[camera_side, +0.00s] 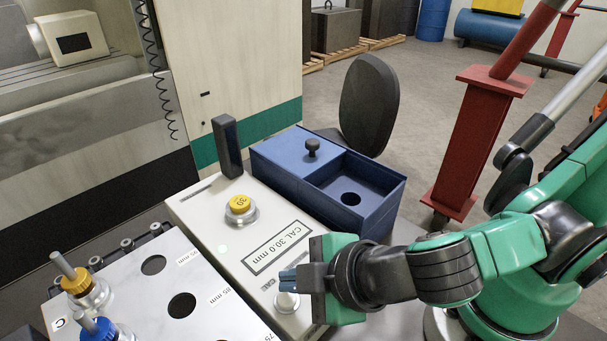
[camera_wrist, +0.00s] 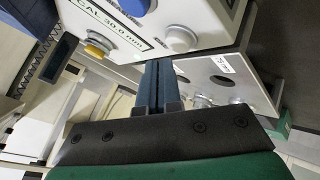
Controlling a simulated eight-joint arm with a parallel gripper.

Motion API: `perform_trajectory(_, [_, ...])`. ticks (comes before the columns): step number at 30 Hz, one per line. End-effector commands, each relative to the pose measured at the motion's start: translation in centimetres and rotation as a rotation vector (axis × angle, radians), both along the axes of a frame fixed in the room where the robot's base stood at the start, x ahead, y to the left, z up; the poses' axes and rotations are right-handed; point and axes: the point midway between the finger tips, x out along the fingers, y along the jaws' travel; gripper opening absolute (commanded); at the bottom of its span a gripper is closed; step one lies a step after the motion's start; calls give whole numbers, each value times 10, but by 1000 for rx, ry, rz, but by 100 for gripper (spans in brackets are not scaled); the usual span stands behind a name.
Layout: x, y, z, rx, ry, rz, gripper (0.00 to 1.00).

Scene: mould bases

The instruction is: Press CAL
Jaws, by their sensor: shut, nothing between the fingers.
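The control box (camera_side: 215,215) has a pale top with a "CAL 30.0 mm" panel (camera_side: 279,241). A pale round button (camera_side: 287,303) stands at its near end, beside a small label that my gripper partly hides. My gripper (camera_side: 287,280) is shut and empty, with its dark blue fingertips just over that button. I cannot tell whether they touch it. In the wrist view, the shut fingers (camera_wrist: 160,86) point toward a pale round button (camera_wrist: 180,38) beside the "CAL 30.0 mm" panel (camera_wrist: 108,22). A yellow piece marked 30 (camera_side: 240,204) sits on a round seat farther along the box.
A pale plate (camera_side: 205,318) with round holes and mm labels lies to the left. Yellow-topped (camera_side: 75,280) and blue-topped (camera_side: 98,328) pieces with upright handles stand on it. A blue open box (camera_side: 375,210) and a dark upright post (camera_side: 227,146) stand behind.

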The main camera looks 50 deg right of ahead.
Motion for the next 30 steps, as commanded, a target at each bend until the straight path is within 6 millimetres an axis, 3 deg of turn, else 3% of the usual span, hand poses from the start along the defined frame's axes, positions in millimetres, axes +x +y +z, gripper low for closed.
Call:
perform_trajectory(15, [0,0,45,0,0,0,0])
perform_trajectory(30, [0,1,49,0,0,0,0])
